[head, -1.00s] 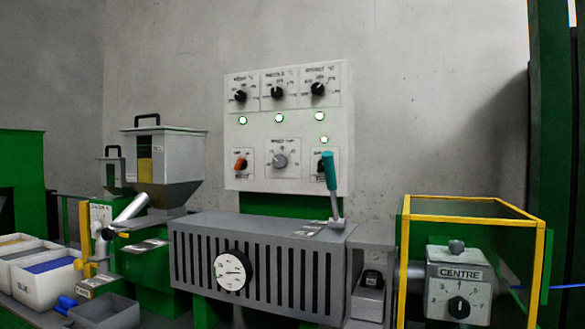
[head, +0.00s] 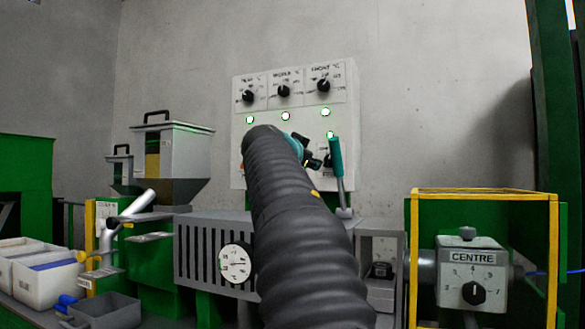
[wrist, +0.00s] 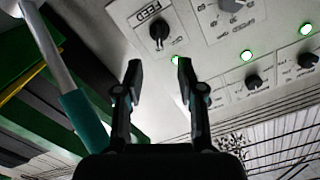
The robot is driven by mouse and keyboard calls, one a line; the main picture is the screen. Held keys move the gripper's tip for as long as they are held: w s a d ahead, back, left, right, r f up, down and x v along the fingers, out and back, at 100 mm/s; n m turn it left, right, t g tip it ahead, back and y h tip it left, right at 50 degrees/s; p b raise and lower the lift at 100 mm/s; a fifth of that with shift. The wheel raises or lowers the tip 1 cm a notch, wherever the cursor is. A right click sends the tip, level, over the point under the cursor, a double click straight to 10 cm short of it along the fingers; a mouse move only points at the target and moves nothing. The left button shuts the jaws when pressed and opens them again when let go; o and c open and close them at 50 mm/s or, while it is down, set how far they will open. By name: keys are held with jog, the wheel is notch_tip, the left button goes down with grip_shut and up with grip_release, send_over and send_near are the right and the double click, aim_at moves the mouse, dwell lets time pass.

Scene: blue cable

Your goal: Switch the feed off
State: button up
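The feed switch (wrist: 158,32) is a black knob on a white plate marked FEED, at the top of the wrist view. A lit green lamp (wrist: 176,60) is beside that plate. In the head view my gripper (head: 318,162) is in front of the panel's lower right and hides the switch, while the green lamp (head: 330,134) shows just above. In the wrist view my gripper (wrist: 160,76) is open and empty, its two fingers apart on either side of the knob's line, short of it. Contact with the knob is not visible.
A teal-handled lever (head: 337,160) stands close to the right of my gripper; it also shows at left in the wrist view (wrist: 86,122). The white control panel (head: 240,135) carries other knobs and lit lamps. A yellow-framed guard (head: 484,191) is at right.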

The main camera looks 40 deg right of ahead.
aim_at(328, 159)
jog(key=shift+m+h, duration=0.3)
jog(key=shift+m, duration=0.1)
jog(key=p+x, duration=0.1)
jog(key=x, duration=0.3)
jog(key=p+x, duration=0.2)
jog(key=x, duration=0.2)
jog(key=r+p+x, duration=0.1)
jog(key=p+x, duration=0.1)
jog(key=x, duration=0.3)
jog(key=shift+s+d, duration=0.3)
jog(key=shift+s, duration=0.05)
jog(key=shift+w+d+f, duration=0.15)
jog(key=shift+w+d, duration=0.2)
jog(key=shift+d, duration=0.3)
grip_shut()
